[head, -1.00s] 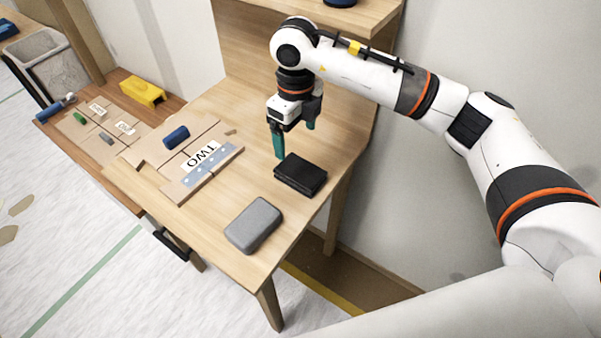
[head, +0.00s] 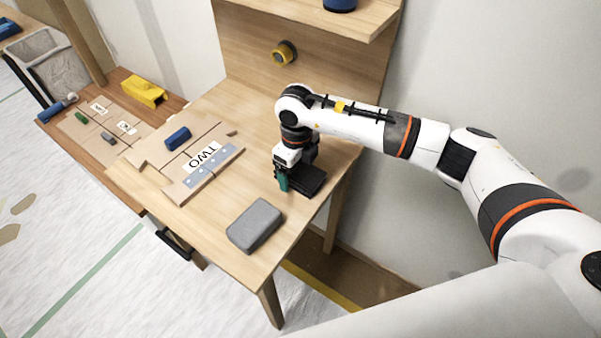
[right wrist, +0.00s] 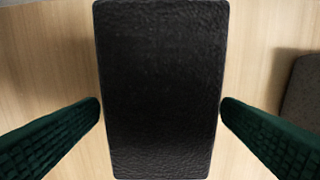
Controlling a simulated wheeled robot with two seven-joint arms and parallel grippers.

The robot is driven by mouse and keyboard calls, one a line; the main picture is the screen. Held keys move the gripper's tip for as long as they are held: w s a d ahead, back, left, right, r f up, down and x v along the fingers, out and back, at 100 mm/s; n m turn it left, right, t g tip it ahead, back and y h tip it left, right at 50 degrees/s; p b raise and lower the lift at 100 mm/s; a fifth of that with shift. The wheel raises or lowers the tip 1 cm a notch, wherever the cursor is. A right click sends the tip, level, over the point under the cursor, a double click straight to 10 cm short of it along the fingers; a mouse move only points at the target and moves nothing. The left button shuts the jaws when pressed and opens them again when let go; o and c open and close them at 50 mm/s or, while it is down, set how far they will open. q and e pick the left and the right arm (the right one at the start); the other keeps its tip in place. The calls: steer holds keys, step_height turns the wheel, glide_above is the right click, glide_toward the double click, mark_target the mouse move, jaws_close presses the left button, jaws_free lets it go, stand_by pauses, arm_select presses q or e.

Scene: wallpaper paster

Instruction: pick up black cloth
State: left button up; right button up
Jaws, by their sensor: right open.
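The black cloth (head: 309,181) is a folded dark block on the wooden table, near its right edge, partly hidden by my right gripper in the head view. In the right wrist view the black cloth (right wrist: 161,90) fills the middle, with a grainy leather-like surface. My right gripper (head: 295,184) is lowered over it. My left gripper is not in view.
A grey rounded box (head: 255,224) lies on the table in front of the cloth. A board marked TWO (head: 207,158) with a blue roll (head: 178,138) lies to the left. A shelf (head: 335,18) stands behind. Table surface between them is clear.

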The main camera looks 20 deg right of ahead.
steer(key=shift+c, duration=0.4)
steer(key=c, duration=1)
step_height(320, 180, up, 10)
steer(key=shift+r+b, duration=0.1)
steer(key=shift+b, duration=0.3)
